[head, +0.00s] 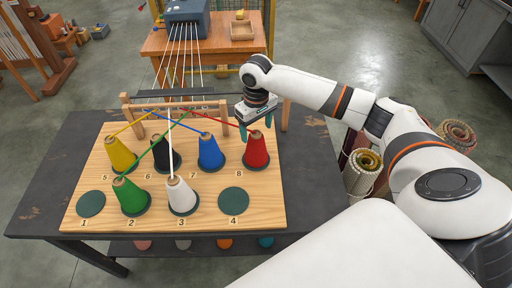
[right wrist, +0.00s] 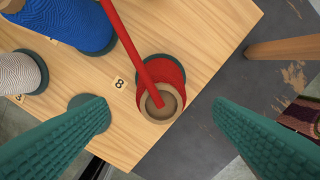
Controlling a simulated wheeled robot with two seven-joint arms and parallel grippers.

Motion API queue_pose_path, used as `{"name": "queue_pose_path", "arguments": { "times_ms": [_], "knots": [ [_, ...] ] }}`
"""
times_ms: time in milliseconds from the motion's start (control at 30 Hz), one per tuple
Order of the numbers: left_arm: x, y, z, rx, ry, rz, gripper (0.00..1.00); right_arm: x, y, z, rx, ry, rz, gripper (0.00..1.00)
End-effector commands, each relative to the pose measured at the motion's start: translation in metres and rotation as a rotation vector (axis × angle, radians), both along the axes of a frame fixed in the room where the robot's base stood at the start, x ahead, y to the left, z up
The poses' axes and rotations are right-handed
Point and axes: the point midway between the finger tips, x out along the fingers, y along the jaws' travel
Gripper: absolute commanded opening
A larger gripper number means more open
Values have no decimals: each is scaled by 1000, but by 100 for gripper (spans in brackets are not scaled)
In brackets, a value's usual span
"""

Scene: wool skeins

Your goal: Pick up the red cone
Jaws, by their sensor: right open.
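The red cone (head: 257,155) stands upright on the dark round pad by label 8, at the right end of the back row on the wooden board. A red strand runs from its top toward the upper left. My right gripper (head: 256,127) is at the top of the red cone, with its teal fingers apart. In the right wrist view the red cone (right wrist: 172,76) shows its open tan tip between and slightly beyond the open fingers (right wrist: 160,106). No contact shows. My left gripper is not in view.
On the board (head: 95,222) stand blue (head: 210,154), black (head: 166,156), yellow (head: 120,155), green (head: 130,197) and white (head: 181,197) cones. Pads 1 (head: 91,204) and 4 (head: 233,201) are empty. Strands cross above toward a wooden rack (head: 133,112). Rolled rugs (head: 362,172) stand right of the table.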

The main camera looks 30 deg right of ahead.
Motion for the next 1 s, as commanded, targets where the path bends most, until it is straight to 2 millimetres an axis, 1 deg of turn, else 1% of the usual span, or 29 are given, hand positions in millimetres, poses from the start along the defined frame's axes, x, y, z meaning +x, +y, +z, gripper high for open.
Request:
{"name": "queue_pose_path", "arguments": {
  "times_ms": [200, 300, 400, 600, 667, 1000],
  "knots": [
    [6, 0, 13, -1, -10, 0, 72, 2, -1, -29, -1, 4, -1, 75],
    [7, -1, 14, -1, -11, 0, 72, 1, -1, -43, 0, 3, 0, 75],
    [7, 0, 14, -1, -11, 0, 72, 2, -1, -49, 0, 0, 1, 75],
    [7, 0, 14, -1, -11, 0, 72, 2, -1, -50, 0, 0, 1, 75],
    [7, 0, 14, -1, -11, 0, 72, 2, -1, -50, 0, 0, 1, 67],
    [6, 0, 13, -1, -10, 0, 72, 2, -1, -50, -1, -1, 1, 11]
  ]
}}
